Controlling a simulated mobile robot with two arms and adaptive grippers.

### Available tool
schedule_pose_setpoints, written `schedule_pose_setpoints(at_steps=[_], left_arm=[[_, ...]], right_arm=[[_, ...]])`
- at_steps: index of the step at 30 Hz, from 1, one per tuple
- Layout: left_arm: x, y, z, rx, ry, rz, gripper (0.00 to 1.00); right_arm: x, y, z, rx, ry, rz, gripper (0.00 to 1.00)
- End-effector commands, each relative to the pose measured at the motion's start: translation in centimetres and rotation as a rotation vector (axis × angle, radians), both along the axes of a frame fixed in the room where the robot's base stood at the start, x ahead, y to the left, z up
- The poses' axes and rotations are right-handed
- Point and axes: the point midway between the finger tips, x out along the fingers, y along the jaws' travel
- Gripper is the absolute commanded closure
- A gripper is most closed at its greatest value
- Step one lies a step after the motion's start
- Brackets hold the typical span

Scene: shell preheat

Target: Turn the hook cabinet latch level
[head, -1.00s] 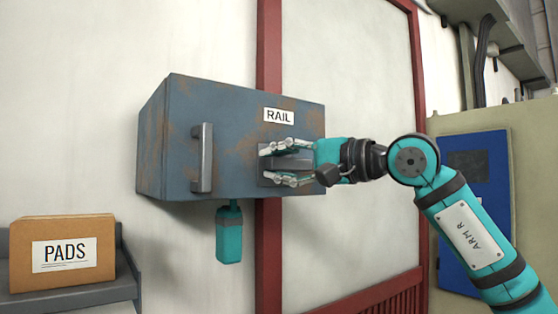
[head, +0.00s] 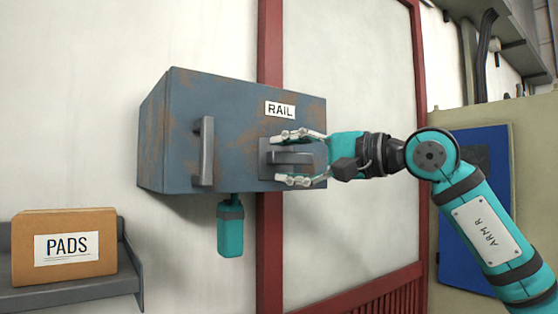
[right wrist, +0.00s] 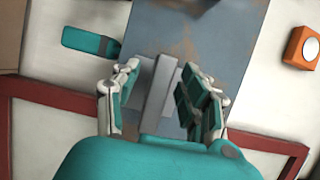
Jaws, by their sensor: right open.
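The grey-blue, rust-streaked hook cabinet (head: 235,110) hangs on the wall with a RAIL label on its front. Its latch (head: 290,158) is a grey bar on a dark plate at the right of the front, and it looks about level with the cabinet's edges. In the right wrist view the latch (right wrist: 160,86) lies between my fingers. My right gripper (head: 299,158) is open, one finger above the bar and one below, with visible gaps to it. It also shows in the right wrist view (right wrist: 160,92). My left gripper is out of view.
A vertical grey handle (head: 203,152) stands out at the cabinet's left. A teal block (head: 230,232) hangs below the cabinet. A PADS box (head: 65,246) sits on a shelf (head: 70,292) at lower left. An orange wall box (right wrist: 300,47) shows in the right wrist view.

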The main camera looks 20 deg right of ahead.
Motion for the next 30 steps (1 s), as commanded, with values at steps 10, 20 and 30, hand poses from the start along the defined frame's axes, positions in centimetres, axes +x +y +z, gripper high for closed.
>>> schedule_pose_setpoints(at_steps=[10, 20, 30], left_arm=[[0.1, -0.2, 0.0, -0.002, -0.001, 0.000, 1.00], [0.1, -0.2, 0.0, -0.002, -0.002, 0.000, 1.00], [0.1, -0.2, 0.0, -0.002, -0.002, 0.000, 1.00]], right_arm=[[-5.3, -5.0, -0.1, -0.002, 0.002, -0.004, 0.56], [-7.1, -6.5, -0.1, -0.003, 0.004, 0.000, 0.56], [-7.1, -6.5, -0.1, -0.002, 0.004, 0.000, 0.56]])
